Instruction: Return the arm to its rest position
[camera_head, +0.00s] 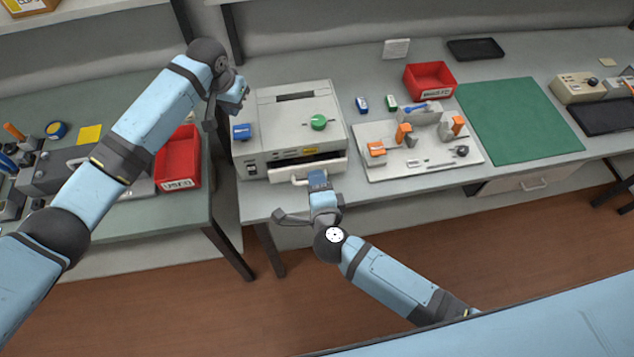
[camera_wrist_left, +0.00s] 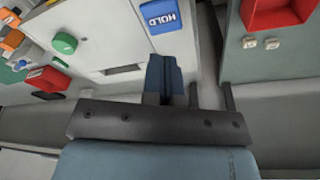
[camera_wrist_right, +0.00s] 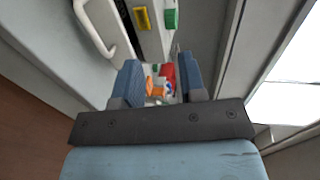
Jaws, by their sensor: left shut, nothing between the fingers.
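My left arm reaches in from the left in the head view. Its left gripper (camera_head: 238,98) is above the left side of the grey machine (camera_head: 272,115), apart from it. My right gripper (camera_head: 319,180) is at the machine's front, by the light front handle (camera_head: 285,179). In the right wrist view the right gripper (camera_wrist_right: 160,82) has its fingers apart and empty; the handle (camera_wrist_right: 93,28) is to their left, outside them.
A red bin (camera_head: 178,160) stands on the left bench, below the left arm. A white fixture board (camera_head: 415,160) with orange parts, another red bin (camera_head: 430,80) and a green mat (camera_head: 520,118) lie right of the machine. Open floor (camera_head: 180,300) is in front of the benches.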

